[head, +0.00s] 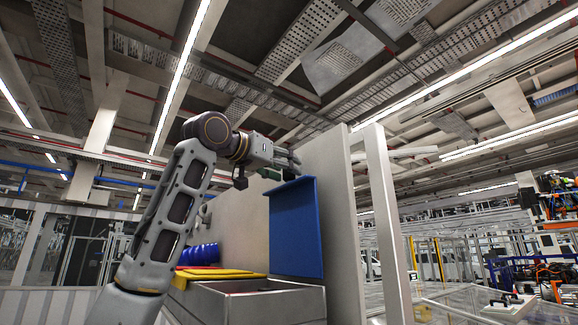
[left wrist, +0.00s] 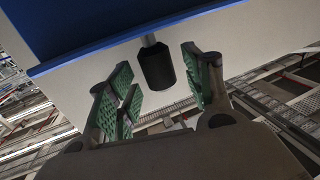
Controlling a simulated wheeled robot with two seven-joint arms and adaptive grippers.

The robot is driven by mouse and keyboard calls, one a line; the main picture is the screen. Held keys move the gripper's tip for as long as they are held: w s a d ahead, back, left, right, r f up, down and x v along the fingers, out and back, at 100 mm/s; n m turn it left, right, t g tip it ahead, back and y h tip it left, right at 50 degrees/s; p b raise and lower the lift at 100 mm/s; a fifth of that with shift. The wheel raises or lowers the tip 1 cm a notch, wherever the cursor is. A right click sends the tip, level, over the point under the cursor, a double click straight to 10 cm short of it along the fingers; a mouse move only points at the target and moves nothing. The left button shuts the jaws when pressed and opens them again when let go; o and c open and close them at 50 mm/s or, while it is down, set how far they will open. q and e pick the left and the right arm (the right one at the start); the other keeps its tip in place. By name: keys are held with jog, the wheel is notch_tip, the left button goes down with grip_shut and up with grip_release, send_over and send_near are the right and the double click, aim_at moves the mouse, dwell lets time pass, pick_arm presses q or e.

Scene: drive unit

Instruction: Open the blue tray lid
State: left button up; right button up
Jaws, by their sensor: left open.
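The blue tray lid (head: 296,235) stands upright against a pale panel, above the back of an open grey metal tray (head: 265,302). Its top edge bends outward. My left gripper (head: 284,170) is just above that top edge, open. In the left wrist view the blue lid (left wrist: 130,25) fills the top. A black cylindrical knob (left wrist: 156,66) on a short metal stem sits between the spread green-padded fingers of my left gripper (left wrist: 165,92). The fingers do not appear closed on it. What the stem is fixed to is not clear. My right gripper is not in view.
Yellow (head: 222,273) and red (head: 192,268) flat covers lie left of the grey tray. Blue ribbed parts (head: 200,255) stand behind them. The pale panel (head: 325,185) and a white post (head: 385,220) rise close by on the right.

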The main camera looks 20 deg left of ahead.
pick_arm(q)
jog(key=shift+p+x, duration=0.3)
jog(key=shift+x, duration=0.85)
jog(key=shift+c, duration=0.3)
grip_shut()
